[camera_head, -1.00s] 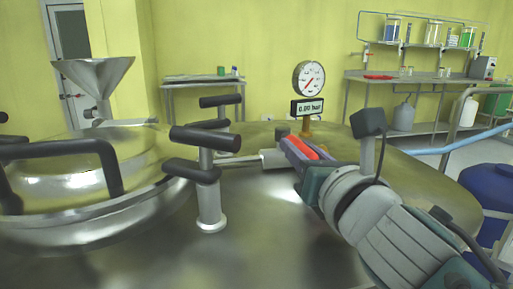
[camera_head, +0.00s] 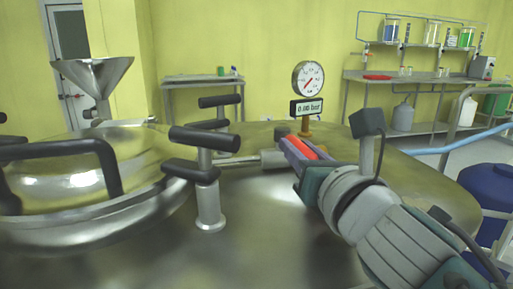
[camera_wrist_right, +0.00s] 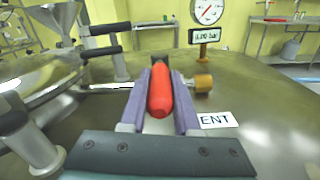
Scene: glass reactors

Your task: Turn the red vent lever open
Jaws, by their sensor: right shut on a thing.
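The red vent lever (camera_wrist_right: 160,92) lies between the two purple fingers of my right gripper (camera_wrist_right: 160,85) in the right wrist view. The fingers are shut on it from both sides. In the head view the red lever (camera_head: 304,148) shows between the fingers of my right gripper (camera_head: 300,150), just below the gauge. A label reading "ENT" (camera_wrist_right: 218,120) lies right of the lever on the metal lid; its first part is hidden by a finger. My left gripper is not in view.
A pressure gauge (camera_head: 308,78) with a display stands behind the lever. A clamp post with black handles (camera_head: 209,200) stands to the left. The domed hatch (camera_head: 80,180) with a black handle is further left. The lid's front middle is clear.

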